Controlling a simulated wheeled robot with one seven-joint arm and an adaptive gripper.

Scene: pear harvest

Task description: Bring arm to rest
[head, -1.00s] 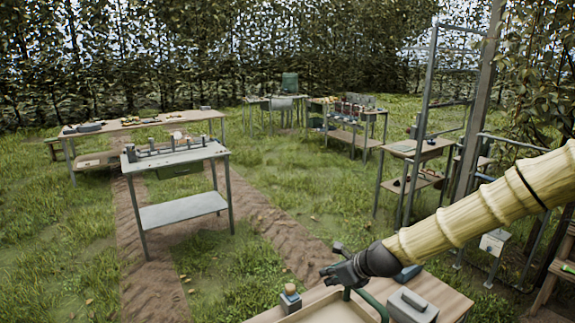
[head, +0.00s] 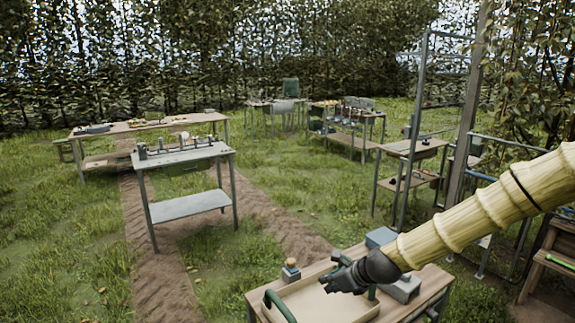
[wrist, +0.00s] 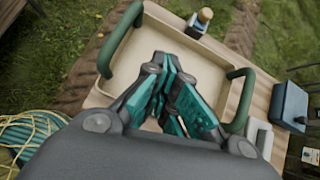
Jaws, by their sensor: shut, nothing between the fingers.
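My gripper (head: 335,278) is at the end of my yellow-sleeved arm, which reaches in from the right in the head view. It is above a beige tray with green handles (head: 290,295) on a wooden table (head: 440,285). In the wrist view, the teal-padded fingers of my gripper (wrist: 172,125) are together over the tray (wrist: 190,60), with nothing seen between them. The tray's floor looks empty where it shows; part of it is hidden behind the gripper.
A small wood-topped jar (head: 291,270) stands at the tray's far edge. A blue box (head: 380,238) and a grey block (head: 403,288) are to its right. A metal frame (head: 410,150) stands at the right. Grass is open at the left, with other tables farther off.

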